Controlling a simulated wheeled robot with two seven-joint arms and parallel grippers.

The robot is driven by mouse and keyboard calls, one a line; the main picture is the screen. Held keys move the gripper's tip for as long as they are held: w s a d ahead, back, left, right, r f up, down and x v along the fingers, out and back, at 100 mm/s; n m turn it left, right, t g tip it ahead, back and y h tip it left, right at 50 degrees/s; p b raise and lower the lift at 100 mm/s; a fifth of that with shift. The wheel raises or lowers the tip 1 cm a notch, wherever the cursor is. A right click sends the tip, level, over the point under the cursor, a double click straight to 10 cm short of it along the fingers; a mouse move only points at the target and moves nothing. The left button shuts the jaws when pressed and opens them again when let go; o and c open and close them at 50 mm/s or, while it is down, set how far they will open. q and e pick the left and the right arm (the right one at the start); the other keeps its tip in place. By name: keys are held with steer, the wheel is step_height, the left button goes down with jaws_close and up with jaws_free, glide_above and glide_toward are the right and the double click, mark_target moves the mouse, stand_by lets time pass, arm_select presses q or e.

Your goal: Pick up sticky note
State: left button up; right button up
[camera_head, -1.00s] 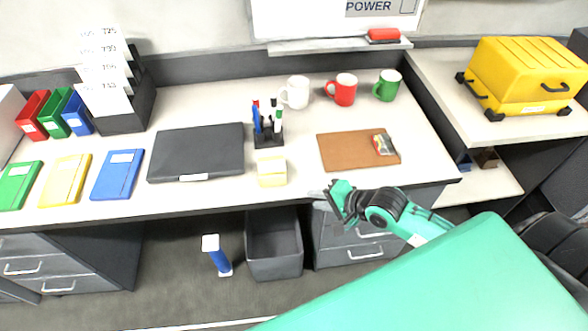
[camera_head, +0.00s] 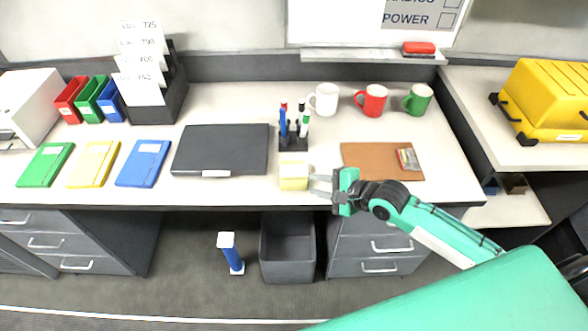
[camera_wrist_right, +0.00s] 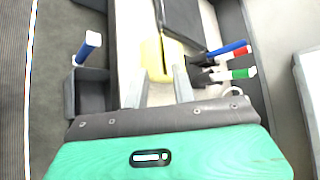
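The sticky note pad (camera_head: 293,172) is a small pale yellow block near the desk's front edge, just right of the black laptop-like case. My right gripper (camera_head: 320,185) is beside the pad's right side, pointing left at it. In the right wrist view the two fingers of my right gripper (camera_wrist_right: 158,88) are apart with nothing held between them. The yellow pad (camera_wrist_right: 152,55) lies just beyond the fingertips there. Whether a finger touches it I cannot tell. My left gripper is not in view.
A black pen holder (camera_head: 293,143) with markers stands close behind the pad. The black flat case (camera_head: 220,150) lies to its left. A brown clipboard (camera_head: 375,160) lies to the right, with white, red and green mugs behind. A grey bin (camera_head: 288,250) stands below the desk edge.

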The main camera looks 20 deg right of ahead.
mark_target(295, 177)
steer(key=shift+w+a+f, duration=0.2)
steer(key=shift+w+a, duration=0.15)
steer(key=shift+w, duration=0.1)
steer(key=shift+w+a+f, duration=0.1)
steer(key=shift+w+a, duration=0.1)
steer(key=shift+w, duration=0.2)
steer(key=x, duration=0.3)
steer(key=shift+w+r+p, duration=0.2)
steer(key=shift+w+p, duration=0.05)
steer(key=shift+p, duration=0.05)
steer(key=shift+w+a+f, duration=0.3)
steer(key=shift+w+a, duration=0.05)
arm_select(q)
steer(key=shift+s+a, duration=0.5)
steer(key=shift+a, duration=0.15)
arm_select(e)
steer(key=shift+c, duration=0.5)
jaws_close()
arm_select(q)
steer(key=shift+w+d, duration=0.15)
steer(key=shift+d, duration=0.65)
arm_select(e)
steer(key=shift+f, duration=0.1)
